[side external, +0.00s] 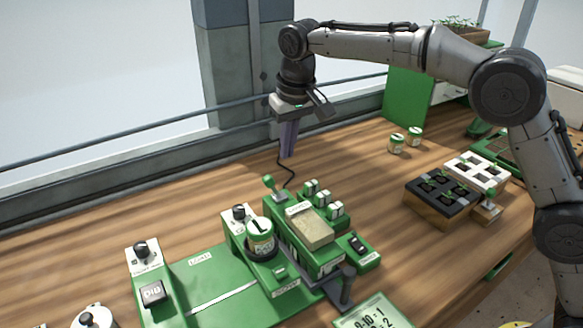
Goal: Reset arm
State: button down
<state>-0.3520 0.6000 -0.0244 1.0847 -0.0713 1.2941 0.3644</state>
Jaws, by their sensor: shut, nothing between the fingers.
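My gripper (288,154) hangs above the wooden bench, behind the green tray seeder (272,218). Its fingers point down and are shut, with nothing between them. It is apart from the machine. A thin black cable shows just below the fingertips, running down to the seeder. My arm reaches in from the right side of the view and bends down at the wrist.
A seed jar (261,236) sits in the seeder. A green base plate (195,288) with knob and button lies front left. Two small jars (397,144), a black seedling tray (437,193) and a white tray (477,171) stand right.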

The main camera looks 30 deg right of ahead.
dwell(0.4)
jog(key=s+d+r+m+t, duration=0.1)
jog(key=s+d+r, duration=0.2)
jog(key=d+r, duration=0.15)
jog(key=s+d+r+t, duration=0.1)
jog(key=s+d+r, duration=0.15)
jog(key=r, duration=0.35)
jog(key=s+d+r+t, duration=0.1)
jog(key=s+d+r, duration=0.3)
jog(key=s+d, duration=0.5)
jog(key=s+d+f, duration=0.1)
jog(key=s+f, duration=0.1)
jog(key=s, duration=0.6)
jog(key=s+d+f, duration=0.1)
jog(key=s+f, duration=0.2)
jog(key=s, duration=0.5)
jog(key=s+f+n, duration=0.1)
jog(key=s+f, duration=0.5)
jog(key=f, duration=0.4)
jog(key=shift+s, duration=0.2)
